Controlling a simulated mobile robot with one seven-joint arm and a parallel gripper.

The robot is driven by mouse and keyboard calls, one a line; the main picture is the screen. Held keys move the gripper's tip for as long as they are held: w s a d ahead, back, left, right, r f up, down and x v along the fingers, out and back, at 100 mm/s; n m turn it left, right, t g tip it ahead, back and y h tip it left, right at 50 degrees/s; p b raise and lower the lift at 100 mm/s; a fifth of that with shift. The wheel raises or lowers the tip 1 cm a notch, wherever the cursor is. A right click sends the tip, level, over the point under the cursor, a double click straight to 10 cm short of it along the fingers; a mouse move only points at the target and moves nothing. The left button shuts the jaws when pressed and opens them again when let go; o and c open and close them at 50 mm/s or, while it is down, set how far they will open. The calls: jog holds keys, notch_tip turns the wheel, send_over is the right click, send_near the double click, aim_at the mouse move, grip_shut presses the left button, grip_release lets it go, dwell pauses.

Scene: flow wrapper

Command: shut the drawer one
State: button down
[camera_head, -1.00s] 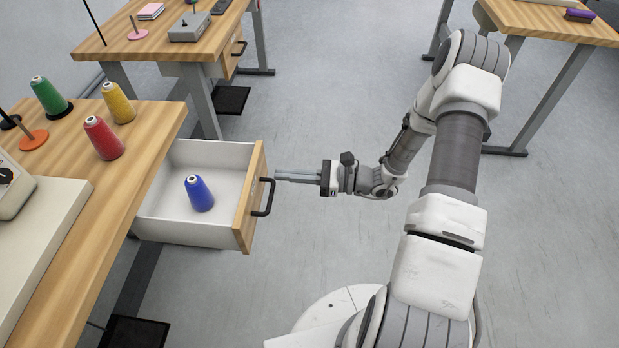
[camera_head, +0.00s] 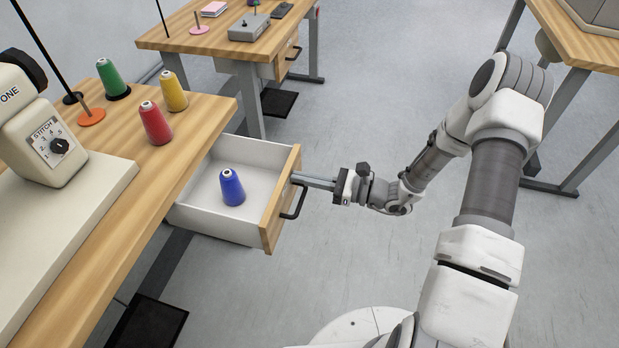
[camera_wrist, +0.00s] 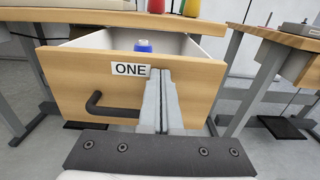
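Drawer one (camera_head: 279,205) stands pulled out from the wooden table, its front labelled "ONE" (camera_wrist: 130,69) in the wrist view. A blue thread cone (camera_head: 232,187) stands upright inside; its top shows in the wrist view (camera_wrist: 143,46). The dark bar handle (camera_head: 297,202) is on the drawer front, left of my fingers in the wrist view (camera_wrist: 112,108). My gripper (camera_head: 300,179) is shut and empty, its fingers together. Its fingertips are at the drawer front's upper part, beside the label and apart from the handle. I cannot tell whether they touch the wood.
The table (camera_head: 150,200) bears red (camera_head: 155,123), yellow (camera_head: 174,92) and green (camera_head: 112,80) cones and a sewing machine (camera_head: 45,135). Another table (camera_head: 225,45) stands behind, and one more (camera_head: 575,40) at the right. The floor in front of the drawer is clear apart from my arm.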

jog(key=x, duration=2.1)
jog(key=shift+a+f, duration=0.1)
jog(key=shift+w+a, duration=0.1)
jog(key=shift+a, duration=0.25)
jog(key=shift+a+r, duration=0.1)
jog(key=shift+r, duration=0.1)
